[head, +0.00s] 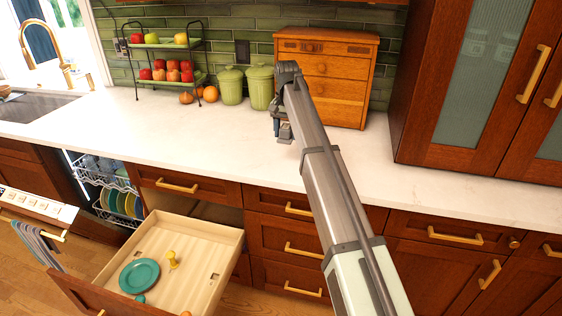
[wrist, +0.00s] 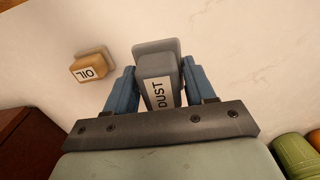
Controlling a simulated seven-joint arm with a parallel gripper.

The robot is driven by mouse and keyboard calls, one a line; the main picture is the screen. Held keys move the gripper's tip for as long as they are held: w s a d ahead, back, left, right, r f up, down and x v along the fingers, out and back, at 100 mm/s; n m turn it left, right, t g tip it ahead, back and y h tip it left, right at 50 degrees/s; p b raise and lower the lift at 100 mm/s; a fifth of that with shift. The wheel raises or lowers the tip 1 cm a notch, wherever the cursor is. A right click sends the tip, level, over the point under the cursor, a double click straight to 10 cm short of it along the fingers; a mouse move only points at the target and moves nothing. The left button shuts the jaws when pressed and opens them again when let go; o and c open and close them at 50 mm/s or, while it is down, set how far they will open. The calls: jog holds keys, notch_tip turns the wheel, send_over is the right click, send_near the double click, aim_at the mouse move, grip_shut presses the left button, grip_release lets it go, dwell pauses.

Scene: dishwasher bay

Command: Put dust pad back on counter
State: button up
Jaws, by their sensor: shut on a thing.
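The dust pad (wrist: 155,65) is a grey block with a white label reading DUST in the wrist view. My gripper (wrist: 155,85) has its two blue fingers closed on its sides. In the head view, my gripper (head: 283,128) is over the white counter (head: 220,145), in front of the wooden chest. The pad is small there, and I cannot tell whether it touches the counter. A tan block labelled OIL (wrist: 91,67) lies on the counter left of the dust pad in the wrist view; I cannot make it out in the head view.
A wooden drawer chest (head: 330,75) and green canisters (head: 231,85) stand along the back wall, beside a fruit rack (head: 165,83). A lower drawer (head: 205,240) is pulled out with a teal plate (head: 139,275) inside. The dishwasher (head: 100,180) is open. The counter's front is clear.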

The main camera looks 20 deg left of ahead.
aim_at(281, 161)
jog(key=shift+w+a+r, duration=0.1)
jog(key=shift+w+a, duration=0.1)
jog(key=shift+a, duration=0.25)
jog(key=shift+w+a+r, duration=0.1)
jog(key=shift+w+a, duration=0.05)
jog(key=shift+a, duration=0.3)
jog(key=shift+a+f, duration=0.1)
jog(key=shift+f, duration=4.8)
jog(key=shift+f, duration=0.1)
jog(key=o, duration=1)
notch_tip(281, 161, up, 12)
jog(key=shift+r, duration=0.1)
